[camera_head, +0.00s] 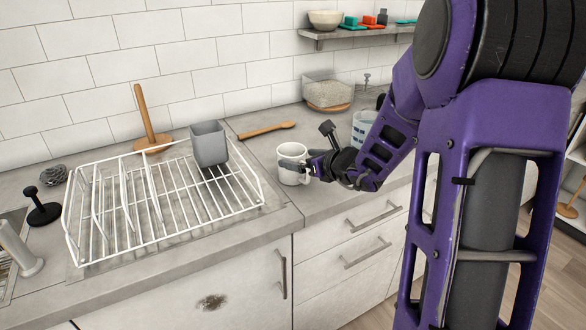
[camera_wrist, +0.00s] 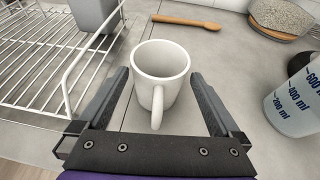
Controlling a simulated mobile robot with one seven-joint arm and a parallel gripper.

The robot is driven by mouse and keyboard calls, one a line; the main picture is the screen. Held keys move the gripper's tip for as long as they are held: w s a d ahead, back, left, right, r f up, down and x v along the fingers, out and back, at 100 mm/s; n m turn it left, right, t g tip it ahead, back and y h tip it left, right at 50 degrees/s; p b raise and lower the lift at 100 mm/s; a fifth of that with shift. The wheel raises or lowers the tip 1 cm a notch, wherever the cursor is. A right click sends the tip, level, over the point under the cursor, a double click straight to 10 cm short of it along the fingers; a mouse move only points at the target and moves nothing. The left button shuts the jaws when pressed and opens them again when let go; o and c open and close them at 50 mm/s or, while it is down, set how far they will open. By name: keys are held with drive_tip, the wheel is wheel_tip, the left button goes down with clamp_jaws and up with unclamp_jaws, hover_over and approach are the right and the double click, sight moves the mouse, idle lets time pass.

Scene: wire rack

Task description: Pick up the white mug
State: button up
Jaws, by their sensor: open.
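The white mug (camera_head: 291,170) stands upright on the grey counter, just right of the wire rack. In the wrist view the white mug (camera_wrist: 161,66) sits ahead of the palm, with its handle facing my gripper. My gripper (camera_wrist: 161,97) is open, with one finger on each side of the mug and a gap to both. In the head view my gripper (camera_head: 297,164) is at the mug, and its finger hides part of the mug's side.
The white wire rack (camera_head: 75,250) with a grey cup (camera_head: 209,145) is left of the mug. A wooden spoon (camera_head: 266,130) lies behind it. A measuring jug (camera_wrist: 294,105) stands to the right. The counter's front edge is close.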

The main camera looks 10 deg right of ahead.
drive_tip(key=x, duration=0.4)
drive_tip(key=shift+f, duration=0.2)
drive_tip(key=c, duration=1.3)
